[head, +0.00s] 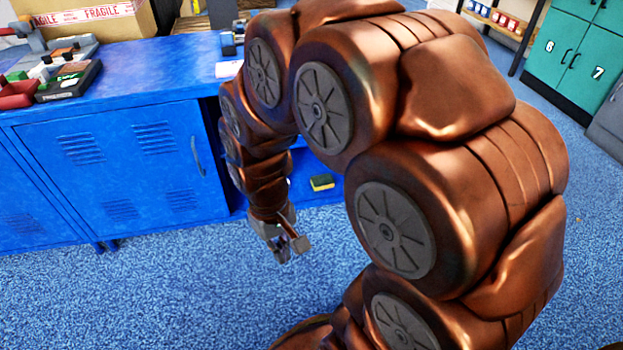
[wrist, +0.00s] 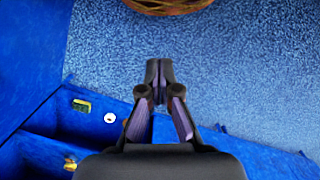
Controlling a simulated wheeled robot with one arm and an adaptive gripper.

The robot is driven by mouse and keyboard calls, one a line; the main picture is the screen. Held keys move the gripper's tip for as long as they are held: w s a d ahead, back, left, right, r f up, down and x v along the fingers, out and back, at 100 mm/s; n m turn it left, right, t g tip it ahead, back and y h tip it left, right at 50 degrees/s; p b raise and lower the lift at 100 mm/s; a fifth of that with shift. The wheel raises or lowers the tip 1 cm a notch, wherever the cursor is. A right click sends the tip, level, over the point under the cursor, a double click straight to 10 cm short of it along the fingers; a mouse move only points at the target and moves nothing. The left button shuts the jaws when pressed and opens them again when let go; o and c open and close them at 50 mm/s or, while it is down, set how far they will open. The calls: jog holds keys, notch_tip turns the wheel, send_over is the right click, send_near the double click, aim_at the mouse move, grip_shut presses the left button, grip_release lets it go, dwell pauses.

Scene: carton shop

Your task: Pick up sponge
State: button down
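The sponge (head: 322,182), yellow with a dark green part, lies on the low blue shelf inside the cabinet, right of my forearm in the head view. My gripper (head: 292,250) points down in front of the cabinet, over the blue carpet and apart from the sponge. In the wrist view my gripper (wrist: 158,74) has its fingertips together with nothing visible between them.
The blue cabinet (head: 120,165) has a closed door left of my arm; my arm hides much of its right side. A white round item (wrist: 110,117) is near the yellow items. A toolbox and tray clutter the top. A cardboard box (head: 105,25) stands behind. Carpet (head: 180,290) in front is clear.

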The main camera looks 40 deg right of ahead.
jog(key=s+a+r+g, duration=0.1)
jog(key=s+r, duration=0.1)
jog(key=s, duration=0.4)
jog(key=s+a+r+g, duration=0.1)
jog(key=s+a+r, duration=0.1)
jog(key=s, duration=0.4)
jog(key=shift+s+a+r+n, duration=0.15)
jog(key=shift+s+a+n, duration=0.1)
jog(key=shift+a+n, duration=0.05)
jog(key=c, duration=1.9)
grip_release()
